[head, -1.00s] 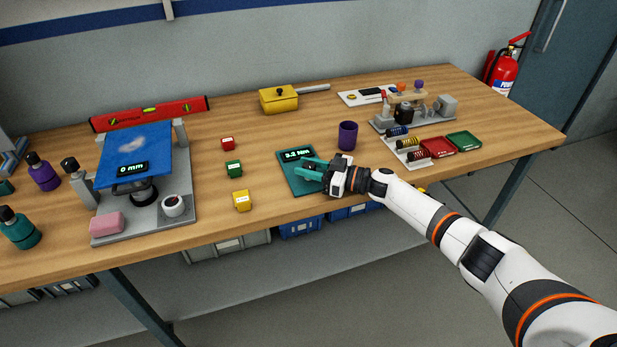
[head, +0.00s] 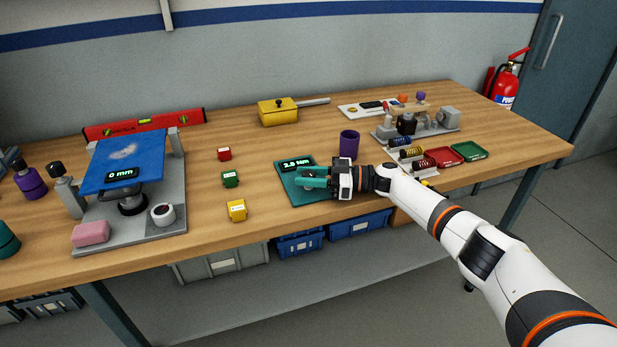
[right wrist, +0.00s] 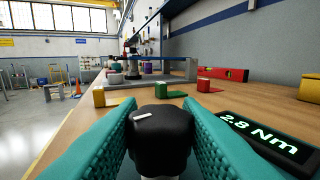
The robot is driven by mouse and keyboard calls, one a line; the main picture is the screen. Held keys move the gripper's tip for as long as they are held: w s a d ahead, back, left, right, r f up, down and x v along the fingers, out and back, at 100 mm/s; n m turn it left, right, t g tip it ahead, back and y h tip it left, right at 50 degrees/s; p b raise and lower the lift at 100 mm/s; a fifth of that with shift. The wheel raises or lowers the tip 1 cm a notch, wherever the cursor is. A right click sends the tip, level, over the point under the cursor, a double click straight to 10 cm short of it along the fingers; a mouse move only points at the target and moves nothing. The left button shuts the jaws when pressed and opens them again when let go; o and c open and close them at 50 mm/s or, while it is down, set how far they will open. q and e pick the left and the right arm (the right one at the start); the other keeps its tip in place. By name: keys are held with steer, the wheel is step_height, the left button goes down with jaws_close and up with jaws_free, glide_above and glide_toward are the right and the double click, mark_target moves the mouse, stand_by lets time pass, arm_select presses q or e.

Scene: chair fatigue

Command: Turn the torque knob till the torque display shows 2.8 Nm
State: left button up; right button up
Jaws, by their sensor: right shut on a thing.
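The torque display (right wrist: 265,136) reads 2.8 Nm in the right wrist view. It also shows on the teal torque board (head: 288,186) in the head view, where its digits are small. The torque knob (right wrist: 160,138) is black with a white mark on top. My right gripper (head: 311,177) is shut on the knob, with one teal finger on each side of it in the right wrist view. In the head view the fingers hide the knob. My left gripper is not in view.
A purple cup (head: 349,145) stands just behind my right gripper. Red (head: 224,154), green (head: 230,179) and yellow (head: 237,210) blocks lie left of the board. A grey stand with a blue sheet (head: 125,157) is further left. Red (head: 443,156) and green trays (head: 468,151) lie to the right.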

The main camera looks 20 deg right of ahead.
steer(key=o, duration=1)
steer(key=b+v, duration=0.1)
steer(key=v, duration=1.1)
steer(key=shift+f+b, duration=0.1)
steer(key=shift+b, duration=0.25)
